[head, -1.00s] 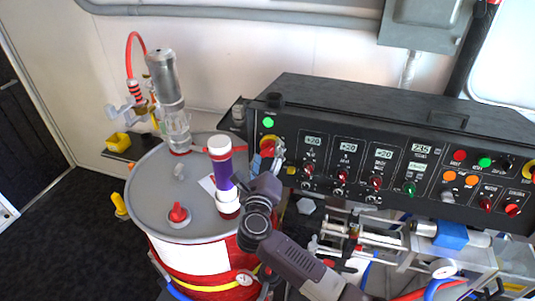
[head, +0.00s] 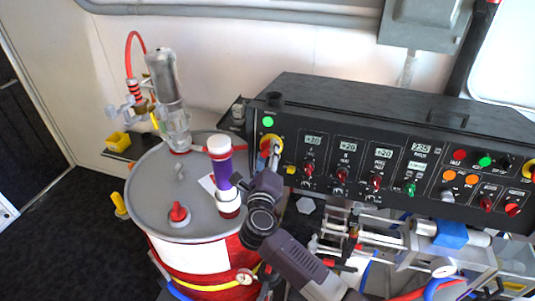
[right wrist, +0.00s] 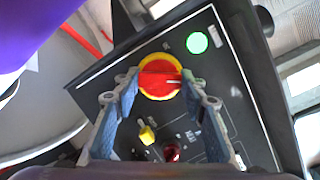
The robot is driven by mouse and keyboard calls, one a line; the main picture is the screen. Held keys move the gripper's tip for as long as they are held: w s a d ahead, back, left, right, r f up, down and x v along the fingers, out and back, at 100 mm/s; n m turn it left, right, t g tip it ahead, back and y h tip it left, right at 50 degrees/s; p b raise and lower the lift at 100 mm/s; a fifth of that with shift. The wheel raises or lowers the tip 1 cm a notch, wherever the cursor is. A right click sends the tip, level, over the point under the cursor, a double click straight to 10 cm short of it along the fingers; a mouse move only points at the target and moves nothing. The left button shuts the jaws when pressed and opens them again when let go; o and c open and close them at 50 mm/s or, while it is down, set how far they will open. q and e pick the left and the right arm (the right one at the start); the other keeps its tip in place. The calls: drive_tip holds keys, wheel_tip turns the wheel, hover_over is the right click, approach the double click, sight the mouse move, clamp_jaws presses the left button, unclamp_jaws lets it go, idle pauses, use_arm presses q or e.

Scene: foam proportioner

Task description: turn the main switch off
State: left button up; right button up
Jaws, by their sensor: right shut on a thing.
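The main switch (head: 278,141) is a red rotary knob on a yellow round plate at the left end of the black control panel (head: 330,120). In the right wrist view the red knob (right wrist: 160,86) shows between the two fingers, its bar running across from one finger to the other. My right gripper (head: 269,150) is shut on the knob; its fingertips (right wrist: 158,82) lie at either side of it. In the head view the fingers hide much of the switch. A green lamp (head: 268,121) above the switch is lit. My left gripper is not in view.
A grey-topped red drum (head: 150,190) stands left of the panel, with a purple and white cylinder (head: 221,165) close beside my right wrist. A yellow knob (right wrist: 147,135) and several red knobs sit near the switch. Pipes and fittings lie below the panel.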

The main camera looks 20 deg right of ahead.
drive_tip(key=n+g+y, duration=0.1)
drive_tip(key=n, duration=0.3)
drive_tip(key=shift+r+n, duration=0.1)
drive_tip(key=shift+n, duration=0.3)
drive_tip(key=n, duration=0.3)
drive_tip(key=shift+n+g+y, duration=0.3)
drive_tip(key=shift+n, duration=0.1)
drive_tip(key=n+g, duration=0.1)
drive_tip(key=n, duration=0.2)
drive_tip(key=shift+r+n, duration=0.1)
drive_tip(key=shift+n, duration=0.3)
drive_tip(key=shift+n+g, duration=0.5)
drive_tip(key=shift+n, duration=0.8)
drive_tip(key=o, duration=1.2)
drive_tip(key=shift+c, duration=0.2)
